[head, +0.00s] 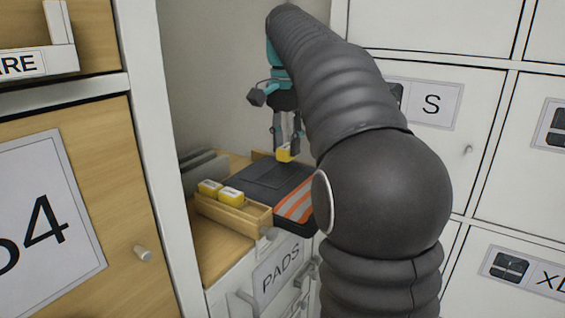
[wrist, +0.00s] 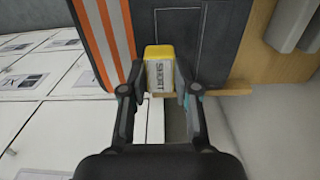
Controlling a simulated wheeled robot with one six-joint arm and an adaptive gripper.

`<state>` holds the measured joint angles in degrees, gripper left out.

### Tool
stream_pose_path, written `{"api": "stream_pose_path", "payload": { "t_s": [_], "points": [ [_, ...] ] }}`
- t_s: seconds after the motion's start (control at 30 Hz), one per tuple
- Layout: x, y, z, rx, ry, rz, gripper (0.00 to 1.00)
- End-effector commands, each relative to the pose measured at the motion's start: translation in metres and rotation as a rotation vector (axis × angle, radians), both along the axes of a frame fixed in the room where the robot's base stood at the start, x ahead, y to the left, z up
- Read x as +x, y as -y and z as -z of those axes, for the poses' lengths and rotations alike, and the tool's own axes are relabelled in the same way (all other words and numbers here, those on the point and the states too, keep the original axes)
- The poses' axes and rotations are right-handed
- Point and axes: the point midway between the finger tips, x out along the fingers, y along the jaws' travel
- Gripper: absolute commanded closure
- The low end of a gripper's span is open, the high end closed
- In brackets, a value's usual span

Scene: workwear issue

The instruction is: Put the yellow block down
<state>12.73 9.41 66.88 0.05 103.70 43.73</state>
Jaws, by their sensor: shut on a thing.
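The yellow block (head: 284,154) is between the fingers of my gripper (head: 287,146), above the dark folded garment on the counter. In the wrist view the yellow block (wrist: 159,66) has a yellow top and a pale side face marked SHORT. The fingers of my gripper (wrist: 160,92) are shut on its two sides. Whether its underside touches anything is hard to tell.
A dark garment (head: 262,177) with orange and grey stripes lies on the wooden counter (head: 214,243). A wooden tray (head: 232,212) at the front left holds two other yellow blocks (head: 230,196). Grey items (head: 203,167) stand behind. White lockers (head: 487,126) are at right, a wooden cabinet door (head: 107,190) at left.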

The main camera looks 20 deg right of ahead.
Motion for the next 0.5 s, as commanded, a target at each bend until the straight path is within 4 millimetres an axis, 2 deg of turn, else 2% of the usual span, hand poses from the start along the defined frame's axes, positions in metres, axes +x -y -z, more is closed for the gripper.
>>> {"api": "stream_pose_path", "payload": {
  "t_s": [0.17, 0.4, 0.5],
  "points": [
    [0.006, -0.006, 0.009, 0.000, 0.000, -0.001, 0.99],
    [0.005, -0.005, 0.040, 0.000, -0.001, 0.000, 0.99],
    [0.005, -0.005, 0.045, 0.000, 0.000, 0.000, 0.99]
  ]
}}
